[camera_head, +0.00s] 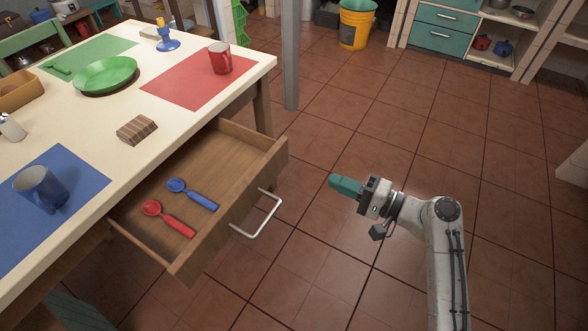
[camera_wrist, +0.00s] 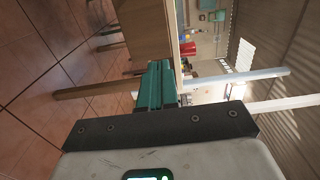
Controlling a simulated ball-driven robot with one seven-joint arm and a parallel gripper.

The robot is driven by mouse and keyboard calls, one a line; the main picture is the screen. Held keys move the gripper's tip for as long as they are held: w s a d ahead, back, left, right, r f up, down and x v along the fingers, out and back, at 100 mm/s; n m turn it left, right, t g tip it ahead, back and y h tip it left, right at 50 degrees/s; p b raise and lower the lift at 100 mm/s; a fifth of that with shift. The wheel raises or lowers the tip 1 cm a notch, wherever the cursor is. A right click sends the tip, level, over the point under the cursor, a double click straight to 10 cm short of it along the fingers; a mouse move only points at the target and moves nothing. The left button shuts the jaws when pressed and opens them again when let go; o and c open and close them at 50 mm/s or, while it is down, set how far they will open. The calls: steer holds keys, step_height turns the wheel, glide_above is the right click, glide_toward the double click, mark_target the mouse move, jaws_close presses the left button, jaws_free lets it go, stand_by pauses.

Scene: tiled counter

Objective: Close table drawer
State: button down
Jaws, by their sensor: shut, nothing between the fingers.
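The wooden table drawer (camera_head: 232,176) is pulled out from under the white-topped table (camera_head: 105,135). Its white metal handle (camera_head: 262,217) is on the front panel, facing my arm. A blue spoon (camera_head: 192,194) and a red spoon (camera_head: 168,217) lie inside the drawer. My gripper (camera_head: 333,182) has teal fingers, is shut and empty, and is in the air to the right of the drawer front, apart from the handle. In the wrist view the shut teal fingers (camera_wrist: 157,85) point toward wooden table parts; the handle cannot be made out there.
On the table are a red mug (camera_head: 219,58), a blue mug (camera_head: 40,188), a green plate (camera_head: 105,74) and a wooden block (camera_head: 137,130). A grey post (camera_head: 290,55) stands behind the table corner. The tiled floor (camera_head: 400,130) around my arm is clear.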

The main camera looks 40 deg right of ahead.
mark_target(277, 155)
steer(key=x, duration=1.4)
steer(key=shift+r+b, duration=0.2)
steer(key=shift+b, duration=0.1)
steer(key=shift+w+a, duration=0.15)
steer(key=shift+w, duration=0.4)
steer(key=b+x, duration=0.4)
steer(key=x, duration=1.7)
steer(key=shift+w+r, duration=0.1)
steer(key=shift+r, duration=0.1)
